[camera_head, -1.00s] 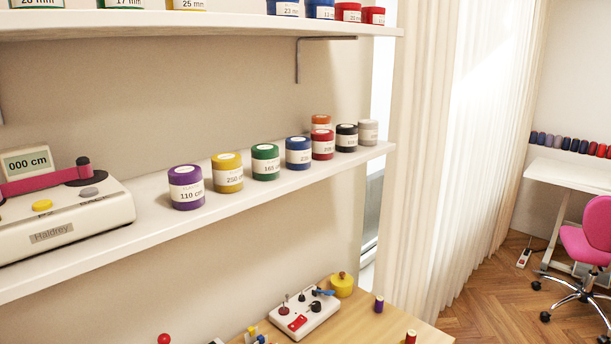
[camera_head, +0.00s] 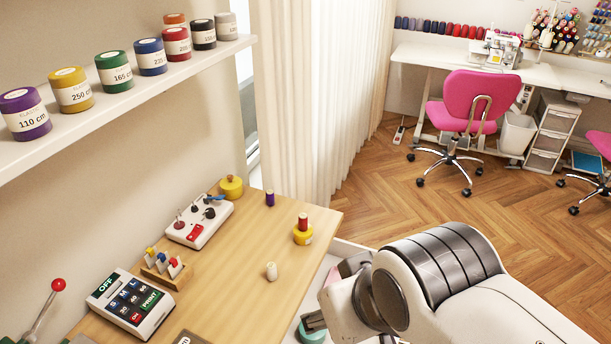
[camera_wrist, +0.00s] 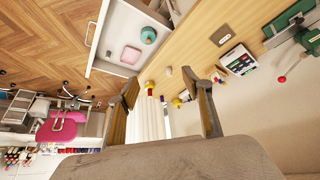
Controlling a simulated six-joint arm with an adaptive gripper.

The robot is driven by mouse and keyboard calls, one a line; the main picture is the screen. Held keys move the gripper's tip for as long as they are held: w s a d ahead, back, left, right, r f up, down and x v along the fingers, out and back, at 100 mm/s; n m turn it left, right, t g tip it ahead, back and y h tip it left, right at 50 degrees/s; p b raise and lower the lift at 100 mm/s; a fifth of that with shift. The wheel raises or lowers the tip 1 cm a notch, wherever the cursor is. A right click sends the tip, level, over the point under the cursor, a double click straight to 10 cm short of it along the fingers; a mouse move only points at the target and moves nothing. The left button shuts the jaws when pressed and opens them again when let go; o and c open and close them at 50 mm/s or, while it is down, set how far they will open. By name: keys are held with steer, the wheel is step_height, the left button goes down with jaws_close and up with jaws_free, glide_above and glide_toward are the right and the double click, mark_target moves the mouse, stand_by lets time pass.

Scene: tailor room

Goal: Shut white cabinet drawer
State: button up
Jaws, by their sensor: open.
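The white cabinet drawer (camera_wrist: 110,68) stands open below the wooden tabletop and shows at the top of the wrist view. Its front carries a thin handle (camera_wrist: 93,34). Inside lie a teal round item (camera_wrist: 148,36) and a pink item (camera_wrist: 131,55). In the head view my arm hides most of the drawer; part of its white rim (camera_head: 350,247) shows beside the table's right edge. My gripper (camera_wrist: 174,82) is open, its two fingers apart and nothing held between them. In the head view it is mostly hidden near the bottom, close to the drawer.
The wooden tabletop (camera_head: 225,270) holds a calculator-like device (camera_head: 131,303), a white control box (camera_head: 199,222) and several thread spools. A shelf (camera_head: 100,115) with elastic rolls hangs above. Open floor (camera_head: 375,200) lies right of the table. A pink chair (camera_head: 476,100) stands farther back.

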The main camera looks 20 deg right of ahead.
jaws_close()
steer(key=w+d+f+m+g+y, duration=0.1)
steer(key=w+d+f+m, duration=0.1)
steer(key=d+f+m, duration=1.1)
steer(key=w+d+f+m+g+y, duration=0.1)
steer(key=w+d+f+m+y, duration=0.1)
steer(key=d+f+m, duration=1.2)
step_height(320, 180, down, 3)
steer(key=w+d, duration=0.1)
steer(key=d, duration=0.1)
steer(key=shift+d+r, duration=0.2)
steer(key=shift+d, duration=0.2)
